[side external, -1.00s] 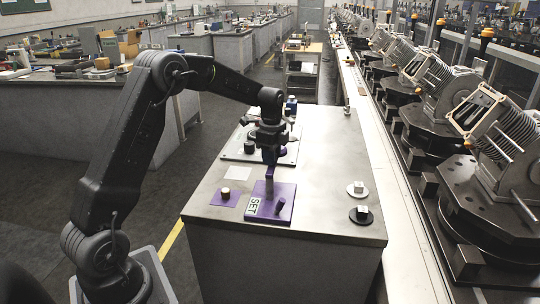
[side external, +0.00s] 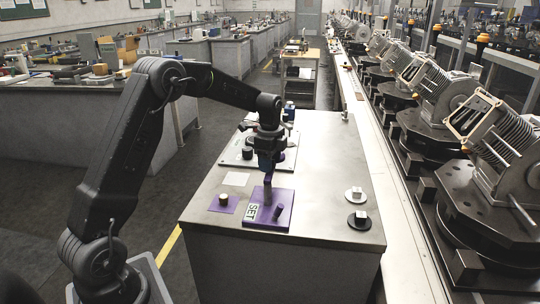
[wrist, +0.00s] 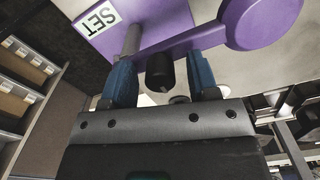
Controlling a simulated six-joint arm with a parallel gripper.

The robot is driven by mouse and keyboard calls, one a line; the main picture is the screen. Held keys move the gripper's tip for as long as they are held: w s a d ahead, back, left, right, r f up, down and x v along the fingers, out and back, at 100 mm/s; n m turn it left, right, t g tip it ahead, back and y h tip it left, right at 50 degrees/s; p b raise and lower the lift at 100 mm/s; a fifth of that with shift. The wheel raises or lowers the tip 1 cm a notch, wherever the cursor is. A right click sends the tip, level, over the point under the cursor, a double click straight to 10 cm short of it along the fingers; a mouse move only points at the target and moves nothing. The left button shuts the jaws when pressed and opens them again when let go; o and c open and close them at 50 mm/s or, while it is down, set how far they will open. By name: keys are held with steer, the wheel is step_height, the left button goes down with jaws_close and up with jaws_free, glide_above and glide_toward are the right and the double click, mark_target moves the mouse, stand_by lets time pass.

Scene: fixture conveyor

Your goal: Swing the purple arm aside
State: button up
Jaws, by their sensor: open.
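The purple arm (wrist: 190,40) shows in the wrist view as a bar running from a grey post (wrist: 132,40) to a broad round end (wrist: 263,18). A purple base plate with a SET label (wrist: 100,18) lies under the post. In the side external view the plate (side external: 283,222) is on the bench top, and my gripper (side external: 267,166) is low over its back part, hiding much of the arm. My gripper is open in the wrist view (wrist: 163,82), its blue fingers apart on either side of a black knob (wrist: 159,72). Gaps show beside the knob; contact cannot be told.
A short peg (side external: 278,211) stands on the plate. A small purple square with a round knob (side external: 223,199) lies to the left. Two round pieces with white blocks (side external: 358,218) are at the right.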

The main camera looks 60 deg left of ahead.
step_height(320, 180, up, 14)
stand_by(0.5)
steer(key=shift+f, duration=0.1)
steer(key=s+d+r+n+t, duration=0.1)
steer(key=s+d+r+n, duration=0.2)
steer(key=s+d, duration=0.3)
steer(key=s+d+r+n+t, duration=0.2)
steer(key=s+d+n, duration=0.1)
steer(key=s+d, duration=0.4)
steer(key=s+d+f+n+t, duration=0.1)
steer(key=s+d+f+n, duration=0.2)
steer(key=s, duration=0.4)
steer(key=s+d+f+n+t, duration=0.1)
steer(key=s+d+f+n, duration=0.2)
steer(key=s, duration=0.4)
steer(key=shift+s+d+f+t, duration=0.15)
steer(key=shift+s+d+t, duration=0.2)
steer(key=shift+d, duration=0.1)
stand_by(0.3)
